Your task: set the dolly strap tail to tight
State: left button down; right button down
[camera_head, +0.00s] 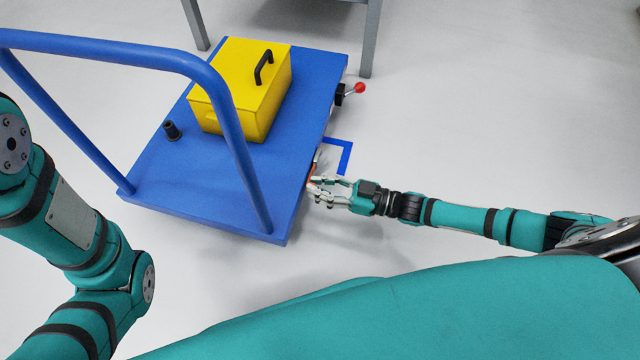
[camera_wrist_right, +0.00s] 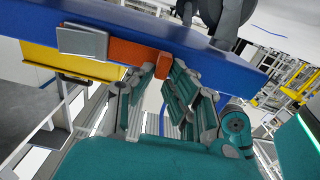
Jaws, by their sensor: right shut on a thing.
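The blue dolly (camera_head: 190,185) stands on the floor with its push handle toward me. The orange strap tail (camera_head: 312,171) shows as a small strip at the dolly's right edge. In the right wrist view the strap tail (camera_wrist_right: 135,52) runs along the blue deck edge from a grey buckle (camera_wrist_right: 82,42), and its free end lies at my fingertips. My right gripper (camera_head: 322,186) is at that edge and shut on the strap tail; its fingers also show in the right wrist view (camera_wrist_right: 163,78). The exact contact is partly hidden by the fingers. My left gripper is out of view.
A yellow case (camera_head: 240,85) with a black handle sits on the deck near a small black cylinder (camera_head: 172,130). A red-knobbed lever (camera_head: 358,88) sticks out from the dolly's right edge. A blue corner mark (camera_head: 347,155) is on the floor. Floor to the right is clear.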

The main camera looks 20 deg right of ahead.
jog(key=s+a+p, duration=0.1)
jog(key=s+p, duration=0.1)
jog(key=s+a+p, duration=0.1)
jog(key=s, duration=0.1)
jog(key=shift+a+r, duration=0.2)
jog(key=shift+a, duration=0.1)
jog(key=shift+s+a+f+p, duration=0.1)
jog(key=shift+s+a+p, duration=0.1)
jog(key=shift+p, duration=0.1)
jog(key=shift+s+a+f, duration=0.1)
jog(key=shift+s+f, duration=0.05)
jog(key=c, duration=1.3)
grip_release()
jog(key=shift+d, duration=0.3)
send_near(298, 204)
jog(key=v, duration=0.5)
jog(key=shift+s+d, duration=0.15)
jog(key=shift+s, duration=0.15)
